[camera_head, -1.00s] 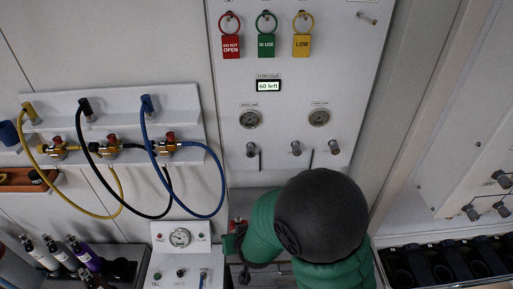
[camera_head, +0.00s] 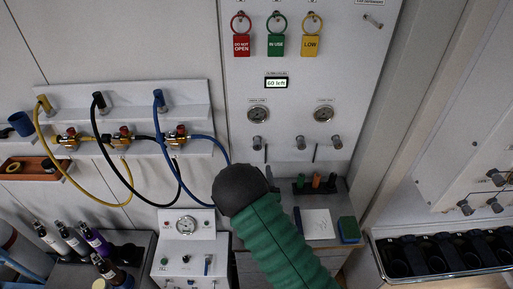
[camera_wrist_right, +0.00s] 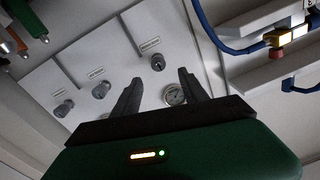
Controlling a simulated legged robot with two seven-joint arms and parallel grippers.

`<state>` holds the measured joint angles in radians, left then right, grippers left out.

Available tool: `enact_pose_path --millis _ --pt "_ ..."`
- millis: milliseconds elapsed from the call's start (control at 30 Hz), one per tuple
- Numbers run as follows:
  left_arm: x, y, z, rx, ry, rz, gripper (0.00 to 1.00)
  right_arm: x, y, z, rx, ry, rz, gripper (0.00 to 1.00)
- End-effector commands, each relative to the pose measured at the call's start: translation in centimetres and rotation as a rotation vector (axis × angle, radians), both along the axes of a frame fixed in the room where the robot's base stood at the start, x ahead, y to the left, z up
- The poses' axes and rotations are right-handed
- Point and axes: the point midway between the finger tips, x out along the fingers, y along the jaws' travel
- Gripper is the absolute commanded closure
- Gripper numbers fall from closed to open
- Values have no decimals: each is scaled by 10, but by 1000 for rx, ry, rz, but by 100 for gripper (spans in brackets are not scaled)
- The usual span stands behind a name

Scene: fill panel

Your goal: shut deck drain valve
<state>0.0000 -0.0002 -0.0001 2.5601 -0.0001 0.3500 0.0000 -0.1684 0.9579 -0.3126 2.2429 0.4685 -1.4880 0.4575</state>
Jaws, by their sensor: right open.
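The white fill panel (camera_head: 295,100) has three grey valve knobs, left (camera_head: 257,143), middle (camera_head: 301,142) and right (camera_head: 336,142). A smaller white console (camera_head: 187,250) with a round gauge (camera_head: 186,225) and small knobs stands below left. I cannot read which valve is the deck drain. In the right wrist view my right gripper (camera_wrist_right: 158,97) is open and empty. A panel knob (camera_wrist_right: 157,62) and a gauge (camera_wrist_right: 174,95) show beyond and between the fingers, apart from them.
Yellow, black and blue hoses (camera_head: 211,160) hang from a white rack (camera_head: 130,105) at left. Bottles (camera_head: 75,240) stand lower left. A black rack (camera_head: 440,252) is lower right.

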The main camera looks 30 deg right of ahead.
Motion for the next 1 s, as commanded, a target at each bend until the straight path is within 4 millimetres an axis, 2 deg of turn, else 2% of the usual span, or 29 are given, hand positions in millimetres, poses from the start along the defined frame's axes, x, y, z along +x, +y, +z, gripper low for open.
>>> enact_pose_path --millis 33,200,400,533,767,1000 --pt "0 0 9 0 0 0 64 11 -8 4 0 -1 -1 49" --pt "0 0 23 0 0 0 64 50 -30 4 1 0 -1 49" --pt "0 0 32 0 0 0 64 80 -47 2 1 0 -1 49" --pt "0 0 33 0 0 0 64 88 -49 1 0 1 0 49" --pt "0 0 32 0 0 0 64 89 -48 1 0 1 0 49" --pt "0 0 32 0 0 0 64 89 -49 0 1 0 1 80"
